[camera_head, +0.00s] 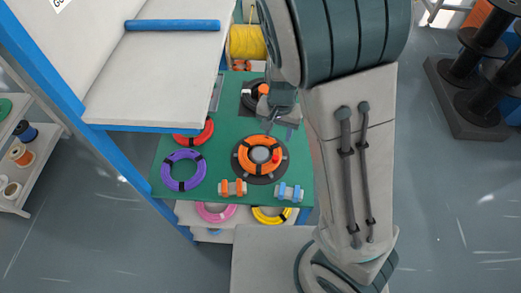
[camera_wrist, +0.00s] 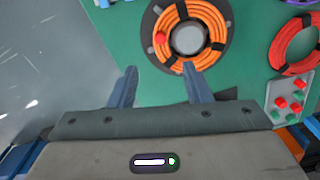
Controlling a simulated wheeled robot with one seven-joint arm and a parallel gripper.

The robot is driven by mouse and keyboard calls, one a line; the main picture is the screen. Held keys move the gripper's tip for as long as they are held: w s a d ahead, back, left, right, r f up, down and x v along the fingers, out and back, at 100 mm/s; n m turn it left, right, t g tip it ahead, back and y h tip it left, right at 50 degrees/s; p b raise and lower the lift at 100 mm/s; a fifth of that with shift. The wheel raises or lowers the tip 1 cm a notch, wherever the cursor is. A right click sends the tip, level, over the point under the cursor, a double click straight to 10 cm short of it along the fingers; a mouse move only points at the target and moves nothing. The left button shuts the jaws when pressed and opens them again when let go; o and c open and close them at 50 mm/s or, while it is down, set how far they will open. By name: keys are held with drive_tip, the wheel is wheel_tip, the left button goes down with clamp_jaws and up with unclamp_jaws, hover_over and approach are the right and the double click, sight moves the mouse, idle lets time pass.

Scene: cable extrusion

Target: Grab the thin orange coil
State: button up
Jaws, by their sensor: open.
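The orange coil (camera_head: 260,154) lies on a dark round holder with a grey hub on the green table top (camera_head: 226,110). In the wrist view the orange coil (camera_wrist: 160,52) shows ahead of the fingertips, around its grey hub, with a red knob at its left. My gripper (camera_wrist: 158,78) is open and empty, its two blue-grey fingers spread apart and short of the coil in the picture. In the head view my gripper (camera_head: 284,112) is partly hidden by my arm, above and right of the coil. I cannot tell its height above the table.
A purple coil (camera_head: 183,170) and a red coil (camera_head: 194,132) lie left of the orange one. A white shelf (camera_head: 155,75) overhangs the left side. A control box (camera_wrist: 287,100) shows at right.

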sight(275, 158)
wheel_tip(275, 158, down, 14)
drive_tip(key=shift+r+b, duration=0.2)
drive_tip(key=shift+b, duration=0.65)
clamp_jaws()
